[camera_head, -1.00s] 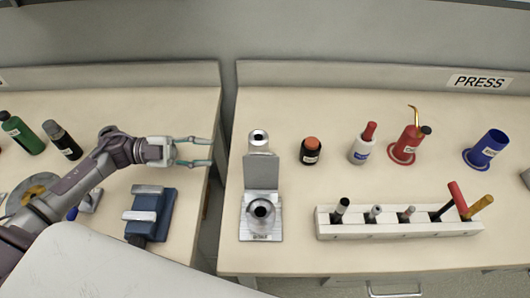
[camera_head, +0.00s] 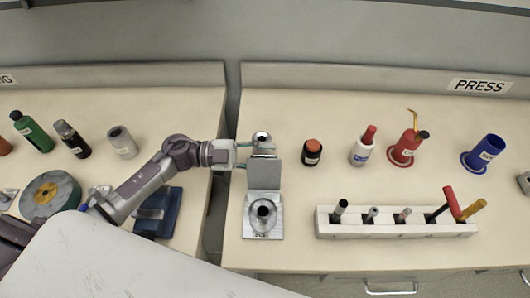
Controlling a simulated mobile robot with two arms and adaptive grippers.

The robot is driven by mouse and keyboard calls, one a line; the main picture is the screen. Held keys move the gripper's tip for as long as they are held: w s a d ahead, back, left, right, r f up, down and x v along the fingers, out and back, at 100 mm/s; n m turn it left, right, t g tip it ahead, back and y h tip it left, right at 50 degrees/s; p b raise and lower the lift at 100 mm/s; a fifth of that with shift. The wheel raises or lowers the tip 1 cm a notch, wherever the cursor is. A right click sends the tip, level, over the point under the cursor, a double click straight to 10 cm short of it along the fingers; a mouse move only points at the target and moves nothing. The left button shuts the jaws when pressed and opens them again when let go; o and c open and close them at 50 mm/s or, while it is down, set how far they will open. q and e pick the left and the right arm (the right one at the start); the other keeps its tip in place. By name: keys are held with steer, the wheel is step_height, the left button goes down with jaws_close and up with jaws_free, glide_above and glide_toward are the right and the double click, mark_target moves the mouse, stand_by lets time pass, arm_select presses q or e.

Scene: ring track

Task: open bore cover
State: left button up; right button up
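A metal fixture (camera_head: 246,231) stands on the right bench near its left edge. It has a round bore (camera_head: 264,212) at the front and a flat grey plate (camera_head: 264,174) standing behind the bore; the plate looks like the bore cover. A metal cylinder (camera_head: 262,137) with a dark hole shows behind the plate. My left gripper (camera_head: 264,150) reaches in from the left, its fingers apart, at the plate's upper edge and beside the cylinder. The plate and cylinder partly hide the fingertips, so contact cannot be told. My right gripper is not in view.
A white rack (camera_head: 395,230) with several tools stands to the right. Behind it are a black jar (camera_head: 312,152), a white bottle (camera_head: 362,150), a red oil can (camera_head: 405,150) and a blue cup (camera_head: 486,152). A gap separates the benches. A blue vise (camera_head: 170,221) sits under my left arm.

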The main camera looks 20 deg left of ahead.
arm_select(q)
steer(key=shift+c, duration=0.3)
jaws_close()
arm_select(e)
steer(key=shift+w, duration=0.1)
arm_select(q)
steer(key=shift+r+m, duration=0.1)
steer(key=shift+m, duration=0.2)
steer(key=shift+s+r+m+p, duration=0.3)
steer(key=shift+r, duration=0.1)
steer(key=shift+s+d, duration=0.1)
steer(key=shift+s, duration=0.15)
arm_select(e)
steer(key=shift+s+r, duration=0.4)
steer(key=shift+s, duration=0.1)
